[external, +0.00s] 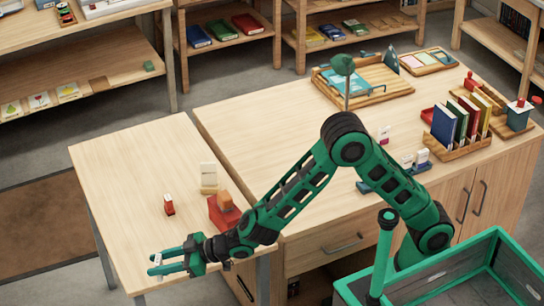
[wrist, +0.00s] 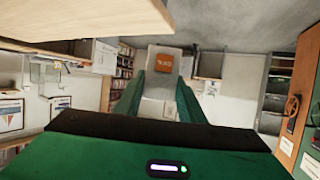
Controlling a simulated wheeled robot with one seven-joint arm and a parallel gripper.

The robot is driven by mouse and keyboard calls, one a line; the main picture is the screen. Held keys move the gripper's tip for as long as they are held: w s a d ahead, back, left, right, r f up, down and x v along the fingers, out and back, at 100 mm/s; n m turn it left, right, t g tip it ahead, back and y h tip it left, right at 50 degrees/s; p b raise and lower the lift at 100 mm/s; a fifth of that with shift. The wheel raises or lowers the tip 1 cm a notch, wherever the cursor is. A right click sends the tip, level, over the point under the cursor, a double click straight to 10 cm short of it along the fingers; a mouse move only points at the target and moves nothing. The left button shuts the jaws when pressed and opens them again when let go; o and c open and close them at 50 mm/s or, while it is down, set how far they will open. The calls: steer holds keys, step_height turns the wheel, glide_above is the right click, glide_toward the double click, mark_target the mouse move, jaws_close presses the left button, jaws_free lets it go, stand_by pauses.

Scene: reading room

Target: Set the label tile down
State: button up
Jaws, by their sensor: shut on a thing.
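My gripper (external: 160,262) is near the front left corner of the smaller, left-hand table (external: 130,165), with its green fingers pointing left. It is shut on the label tile (external: 157,259), a small pale piece between the fingertips. In the wrist view the tile (wrist: 164,62) is whitish with an orange square and stands between the two green fingers. I cannot tell how far the tile is above the tabletop, or whether it touches it.
A larger table (external: 270,130) with trays and books adjoins on the right. The table's far left is clear.

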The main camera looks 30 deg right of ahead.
steer(key=d+r+m+t+h, duration=0.25)
steer(key=d+r, duration=0.25)
steer(key=d, duration=0.3)
steer(key=shift+m+t, duration=0.35)
steer(key=shift+m, duration=0.1)
steer(key=w+d+f, duration=0.1)
steer(key=w+f, duration=0.1)
steer(key=w, duration=0.1)
steer(key=w+d+f, duration=0.1)
steer(key=w+f, duration=0.1)
steer(key=w, duration=0.2)
steer(key=w+d+f, duration=0.2)
steer(key=w+f, duration=0.1)
steer(key=w, duration=0.1)
steer(key=shift+f, duration=2.05)
steer(key=o, duration=1)
steer(key=shift+f, duration=0.1)
steer(key=shift+o, duration=0.2)
